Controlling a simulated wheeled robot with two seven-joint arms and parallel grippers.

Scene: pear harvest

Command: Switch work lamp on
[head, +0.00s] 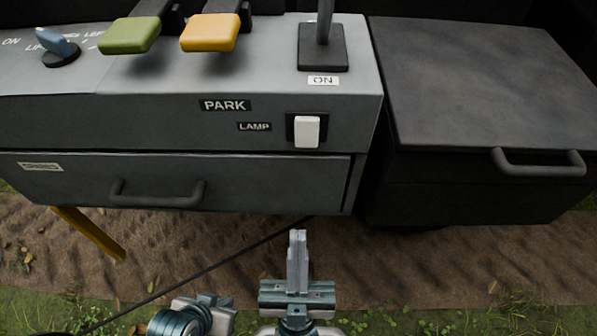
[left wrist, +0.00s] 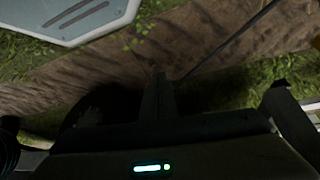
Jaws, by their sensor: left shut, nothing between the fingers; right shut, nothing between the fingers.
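The lamp switch is a white rocker (head: 307,132) in a dark frame, on the front face of the grey console (head: 180,120), beside a LAMP label (head: 254,126). I cannot tell which way the rocker is set. My right gripper (head: 297,236) is shut and empty below the switch in the head view, its fingers pointing up the picture, apart from the console. My left gripper (head: 215,299) is at the bottom, further left, partly seen. In the left wrist view its shut, empty fingers (left wrist: 161,82) are dark against the ground. The lamp itself is not in view.
Green (head: 130,36) and yellow (head: 209,32) pedals or paddles, a blue knob (head: 58,45) and a lever base (head: 322,47) sit on the console top. A drawer handle (head: 157,194) juts out below. A black box (head: 490,90) with a handle stands right. A thin cable (head: 215,265) crosses the ground.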

